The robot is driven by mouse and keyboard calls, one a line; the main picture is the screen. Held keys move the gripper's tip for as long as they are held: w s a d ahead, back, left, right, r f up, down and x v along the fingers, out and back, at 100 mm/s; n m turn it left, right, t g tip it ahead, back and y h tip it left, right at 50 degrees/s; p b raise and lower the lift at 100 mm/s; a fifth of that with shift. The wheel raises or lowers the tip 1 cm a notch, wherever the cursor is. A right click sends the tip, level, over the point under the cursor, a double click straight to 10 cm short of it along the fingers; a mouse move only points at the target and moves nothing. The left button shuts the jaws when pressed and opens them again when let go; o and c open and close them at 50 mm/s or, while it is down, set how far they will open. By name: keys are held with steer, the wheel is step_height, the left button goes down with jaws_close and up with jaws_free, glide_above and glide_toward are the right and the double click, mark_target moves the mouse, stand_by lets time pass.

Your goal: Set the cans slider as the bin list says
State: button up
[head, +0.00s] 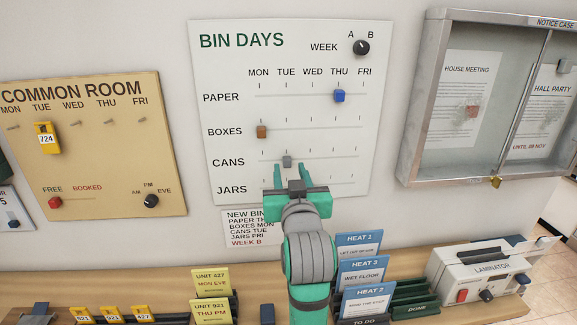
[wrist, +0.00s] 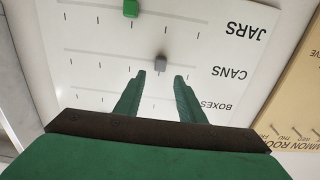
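The grey cans slider (head: 287,161) sits on the CANS row of the white BIN DAYS board (head: 215,75), in line with the TUE column. It also shows in the wrist view (wrist: 161,63), where the board is upside down. My gripper (head: 288,172) is open in front of the board, just below the slider in the head view. In the wrist view its fingertips (wrist: 160,76) are spread, with the slider just beyond the gap. I cannot tell whether they touch it. The bin list (head: 250,228) is partly hidden by my arm; it reads CANS TUE.
The blue paper slider (head: 339,96) is at THU, and the brown boxes slider (head: 262,132) is at MON. The green jars slider (wrist: 131,8) shows in the wrist view. A black week knob (head: 361,48) is at top right. A notice case (head: 412,110) juts out at right.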

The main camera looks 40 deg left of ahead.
steer(key=v, duration=0.6)
